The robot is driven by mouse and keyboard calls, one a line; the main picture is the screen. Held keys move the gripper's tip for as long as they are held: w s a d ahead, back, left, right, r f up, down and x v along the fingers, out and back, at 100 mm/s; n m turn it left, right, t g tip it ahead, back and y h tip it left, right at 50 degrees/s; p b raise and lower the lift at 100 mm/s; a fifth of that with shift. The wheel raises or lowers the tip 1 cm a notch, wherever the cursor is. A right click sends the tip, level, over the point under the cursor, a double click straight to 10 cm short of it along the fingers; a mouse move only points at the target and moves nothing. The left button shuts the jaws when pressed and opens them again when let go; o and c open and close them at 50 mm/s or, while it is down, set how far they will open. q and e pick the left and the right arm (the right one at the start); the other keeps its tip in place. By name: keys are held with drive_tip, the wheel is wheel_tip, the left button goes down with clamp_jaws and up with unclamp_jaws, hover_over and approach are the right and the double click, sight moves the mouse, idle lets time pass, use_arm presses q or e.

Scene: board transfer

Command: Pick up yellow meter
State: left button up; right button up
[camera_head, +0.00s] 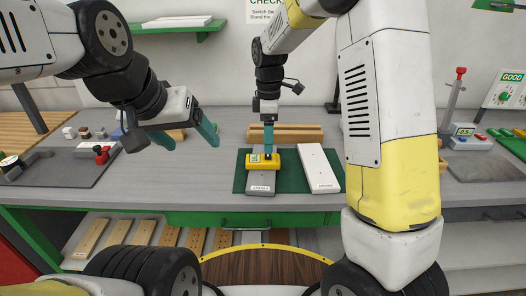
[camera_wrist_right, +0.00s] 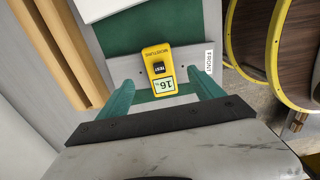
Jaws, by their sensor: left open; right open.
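The yellow meter (camera_head: 262,161) lies on a grey holder (camera_head: 260,189) labelled FRONT, on the left part of a green mat (camera_head: 287,186). In the right wrist view the meter (camera_wrist_right: 157,65) shows a TEST button and a display reading 16. My right gripper (camera_head: 268,149) points down at the meter. In its wrist view the open fingers (camera_wrist_right: 163,86) are spread toward either side of the meter's display end; contact cannot be told. My left gripper (camera_head: 190,138) is open and empty, above the bench to the left of the meter.
A white board (camera_head: 318,168) lies right of the holder on the mat. Wooden bars (camera_head: 285,132) lie behind. A dark mat with small tools (camera_head: 60,168) is at left; a lever device (camera_head: 460,128) stands at right. Bare bench (camera_head: 205,176) lies left of the green mat.

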sight(267, 156)
wheel_tip(267, 156, down, 8)
drive_tip(key=shift+a+r, duration=0.1)
drive_tip(key=shift+r, duration=0.05)
drive_tip(key=shift+w, duration=0.1)
clamp_jaws()
idle(0.4)
